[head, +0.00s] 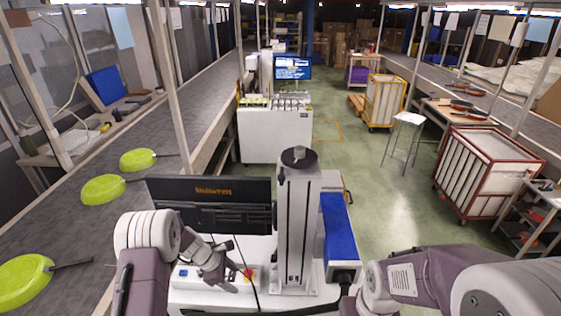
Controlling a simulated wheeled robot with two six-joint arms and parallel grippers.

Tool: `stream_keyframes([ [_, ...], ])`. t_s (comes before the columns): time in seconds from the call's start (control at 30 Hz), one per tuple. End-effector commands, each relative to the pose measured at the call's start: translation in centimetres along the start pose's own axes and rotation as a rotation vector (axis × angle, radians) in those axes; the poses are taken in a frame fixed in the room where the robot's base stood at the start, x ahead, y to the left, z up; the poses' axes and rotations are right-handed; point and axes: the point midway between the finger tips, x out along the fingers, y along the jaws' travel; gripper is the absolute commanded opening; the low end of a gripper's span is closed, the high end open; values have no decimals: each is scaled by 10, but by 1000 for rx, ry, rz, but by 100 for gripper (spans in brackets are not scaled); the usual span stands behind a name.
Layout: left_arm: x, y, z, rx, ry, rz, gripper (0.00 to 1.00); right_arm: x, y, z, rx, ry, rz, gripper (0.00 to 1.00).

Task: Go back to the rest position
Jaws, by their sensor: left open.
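My left gripper (238,276) is open and empty. My left arm comes in from the bottom left and bends there. My right arm crosses the bottom right corner, and its gripper is not in view. Three green pans with dark handles lie on the grey conveyor at the left: a far one (137,159), a middle one (102,188) and a near one (25,281). The left gripper is apart from all of them.
The conveyor belt (70,228) runs along the left, with upright posts at its edge. A white workstation (275,136) with a monitor (292,68) stands ahead. A red-framed cart (488,172), a stool (409,119) and a yellow cart (385,101) stand at the right. Green floor (395,205) is clear between.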

Motion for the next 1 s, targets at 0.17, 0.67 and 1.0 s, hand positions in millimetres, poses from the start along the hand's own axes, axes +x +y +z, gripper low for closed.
stream_keyframes([
  [0.17,-16,0,20,111,19,38,57,31,1,3,0,0,0,71],
  [0.67,-69,-169,11,1199,252,-142,57,110,2,12,0,0,0,71],
  [1.0,-69,-210,-15,1624,236,-329,57,105,2,11,0,0,0,71],
])
